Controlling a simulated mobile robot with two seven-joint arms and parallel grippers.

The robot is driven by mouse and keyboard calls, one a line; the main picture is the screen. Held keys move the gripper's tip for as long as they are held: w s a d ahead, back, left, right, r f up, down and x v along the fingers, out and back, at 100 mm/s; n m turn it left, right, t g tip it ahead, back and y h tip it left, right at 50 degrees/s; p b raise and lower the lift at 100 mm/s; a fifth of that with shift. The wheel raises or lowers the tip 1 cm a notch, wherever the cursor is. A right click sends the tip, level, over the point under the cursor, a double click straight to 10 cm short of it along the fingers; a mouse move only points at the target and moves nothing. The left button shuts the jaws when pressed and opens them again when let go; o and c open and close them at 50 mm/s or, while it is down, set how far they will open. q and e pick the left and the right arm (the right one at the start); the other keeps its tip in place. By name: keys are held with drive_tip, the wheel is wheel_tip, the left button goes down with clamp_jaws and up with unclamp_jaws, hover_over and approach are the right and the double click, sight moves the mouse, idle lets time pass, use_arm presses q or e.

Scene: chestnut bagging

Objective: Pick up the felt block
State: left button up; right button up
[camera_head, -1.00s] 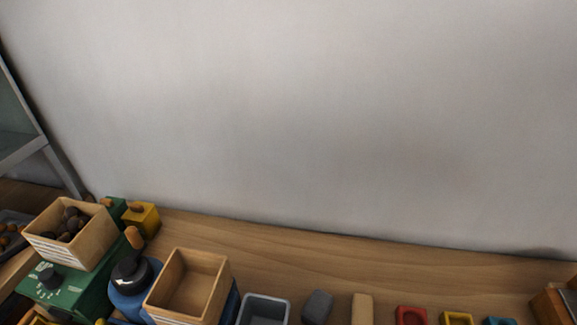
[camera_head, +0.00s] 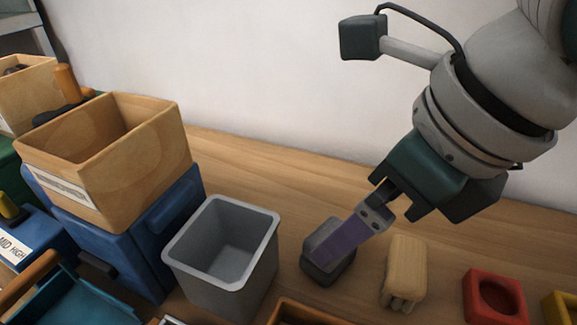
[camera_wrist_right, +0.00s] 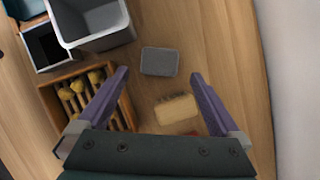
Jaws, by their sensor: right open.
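The felt block (camera_head: 322,271) is a dark grey, rounded block on the wooden table, between a grey bin and a wooden brush. In the right wrist view the felt block (camera_wrist_right: 160,62) lies flat, just ahead of and between the fingertips. My right gripper (camera_head: 333,245) comes down from the upper right, and its purple finger covers part of the block in the head view. In the right wrist view the right gripper (camera_wrist_right: 160,74) is open with nothing between its fingers. I cannot tell whether a finger touches the block. My left gripper is out of view.
The grey bin (camera_head: 179,259) stands left of the block, and the wooden brush (camera_head: 406,262) lies to its right. A wooden rack (camera_wrist_right: 52,99) is near the left finger. A red holder (camera_head: 480,305) sits at right. A wooden box (camera_head: 75,178) stands on a blue unit at left.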

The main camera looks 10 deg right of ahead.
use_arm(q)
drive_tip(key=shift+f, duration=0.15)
use_arm(e)
drive_tip(key=x, duration=0.6)
drive_tip(key=shift+w+a+f, duration=0.15)
drive_tip(key=shift+w+a, duration=0.05)
drive_tip(key=shift+w, duration=0.05)
drive_tip(key=c, duration=1.4)
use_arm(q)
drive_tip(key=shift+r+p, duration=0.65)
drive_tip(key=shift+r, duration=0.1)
use_arm(e)
wheel_tip(320, 180, up, 20)
drive_tip(key=shift+r, duration=0.1)
